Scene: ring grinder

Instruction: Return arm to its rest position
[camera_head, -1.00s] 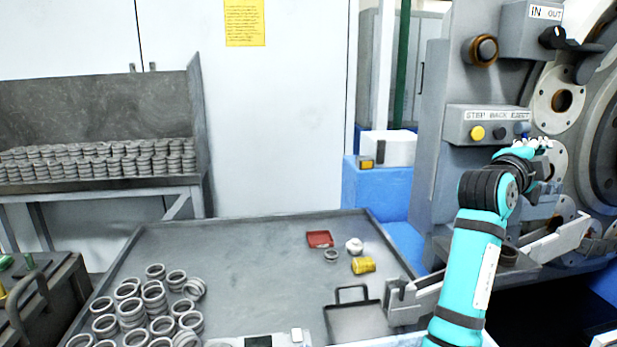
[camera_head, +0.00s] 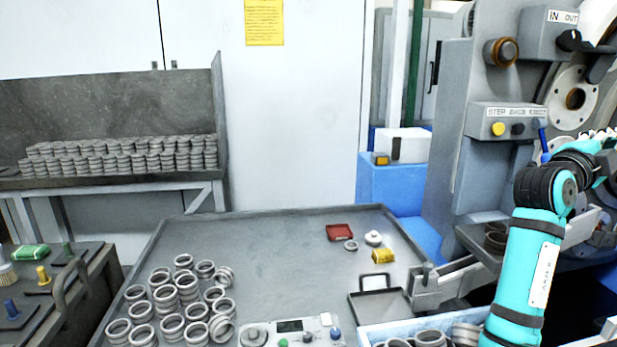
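My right arm (camera_head: 540,245), teal with black joints, rises from the lower right and bends towards the machine. My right gripper (camera_head: 606,140) is at the right edge of the picture, in front of the machine's round flanges and to the right of the button panel (camera_head: 508,122). It is partly cut off, and I cannot tell whether its fingers are open or shut, or whether it holds anything. My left arm and gripper are not in view.
A grey work table (camera_head: 290,245) holds several loose metal rings (camera_head: 175,290) at front left, with its middle clear. A red tray (camera_head: 340,232) and yellow item (camera_head: 383,256) lie at right. A rack of stacked rings (camera_head: 120,155) stands back left. The grinder (camera_head: 470,70) fills the right.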

